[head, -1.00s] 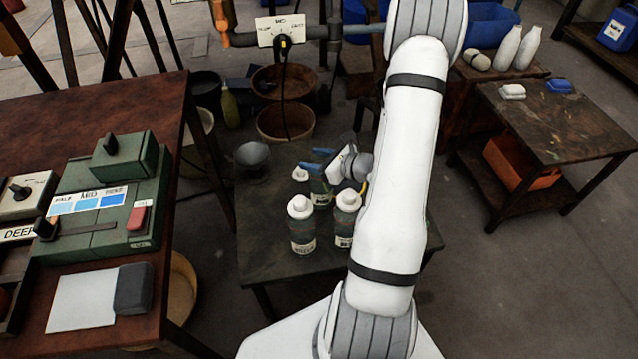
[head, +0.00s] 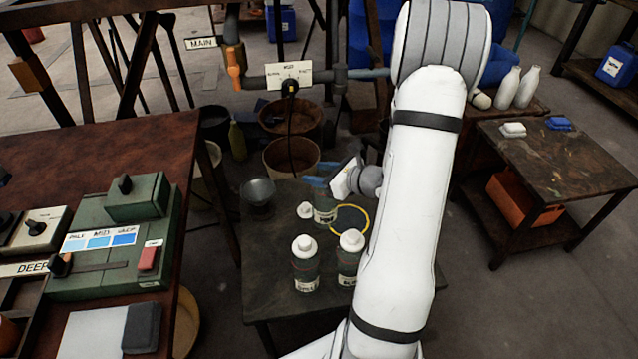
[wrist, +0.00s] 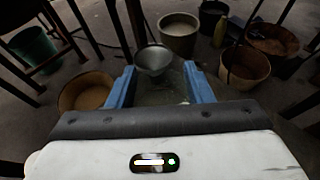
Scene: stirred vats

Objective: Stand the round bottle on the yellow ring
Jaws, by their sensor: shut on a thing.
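The yellow ring (head: 367,221) lies on the dark low table, left of my arm in the head view. My gripper (head: 318,176) is above the table, its blue fingers pointing left. A greenish, white-labelled bottle (head: 326,214), apparently the round bottle, shows just below the fingers. My gripper is shut on it; the grip itself is hard to see. In the head view it overlaps the ring's left side; I cannot tell its height above the table. In the wrist view the blue fingers stand apart with a dim greenish shape between them.
Two white-capped bottles (head: 305,268) (head: 349,262) stand at the table's front. A small white cap (head: 305,210) shows left of the held bottle. A grey bowl (head: 258,192) is at the far left corner. A pipe (head: 350,74) crosses behind; a workbench (head: 95,150) is left.

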